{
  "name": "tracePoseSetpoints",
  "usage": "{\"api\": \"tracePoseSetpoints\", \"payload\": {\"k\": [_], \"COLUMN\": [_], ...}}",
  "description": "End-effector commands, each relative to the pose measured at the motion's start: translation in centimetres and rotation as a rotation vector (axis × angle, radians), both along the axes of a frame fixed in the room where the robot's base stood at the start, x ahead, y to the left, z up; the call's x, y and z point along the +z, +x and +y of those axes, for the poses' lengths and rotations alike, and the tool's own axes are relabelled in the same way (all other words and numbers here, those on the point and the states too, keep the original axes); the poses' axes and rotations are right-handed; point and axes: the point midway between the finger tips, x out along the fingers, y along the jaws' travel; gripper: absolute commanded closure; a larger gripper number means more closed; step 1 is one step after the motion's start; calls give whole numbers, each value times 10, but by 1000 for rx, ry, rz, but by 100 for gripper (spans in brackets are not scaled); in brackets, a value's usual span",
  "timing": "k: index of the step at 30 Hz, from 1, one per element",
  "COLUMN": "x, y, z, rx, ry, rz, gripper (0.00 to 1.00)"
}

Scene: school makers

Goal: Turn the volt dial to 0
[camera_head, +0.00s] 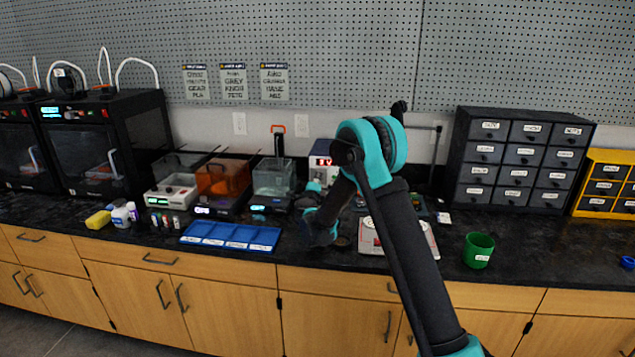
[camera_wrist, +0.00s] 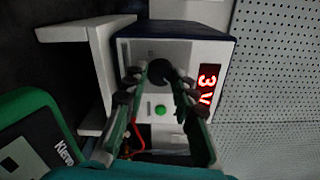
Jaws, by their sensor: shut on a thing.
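The power supply (camera_wrist: 183,62) is a white-fronted box with a dark blue casing. It also shows in the head view (camera_head: 321,148), partly hidden behind my arm. Its red display (camera_wrist: 208,88) reads "3 V" and appears turned sideways in the wrist view. The volt dial (camera_wrist: 160,73) is a dark round knob on the front panel, beside the display. A green button (camera_wrist: 160,109) sits near it. My gripper (camera_wrist: 155,75) is shut on the dial, with one fingertip on either side. The dial's pointer mark cannot be made out.
A green Klemms-like labelled case (camera_wrist: 40,140) lies close to my gripper. On the black counter stand a blue tray (camera_head: 232,236), a clear tank (camera_head: 273,181), an orange box (camera_head: 222,180), a scale (camera_head: 368,240) and a green cup (camera_head: 479,250). Drawers (camera_head: 518,160) stand at right.

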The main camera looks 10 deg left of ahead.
Motion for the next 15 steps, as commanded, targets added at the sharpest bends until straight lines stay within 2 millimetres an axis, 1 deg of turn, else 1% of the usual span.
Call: {"api": "tracePoseSetpoints", "payload": {"k": [15], "x": [1], "y": [0], "z": [1], "rx": [1], "ry": [-468], "rz": [16], "gripper": [100]}}
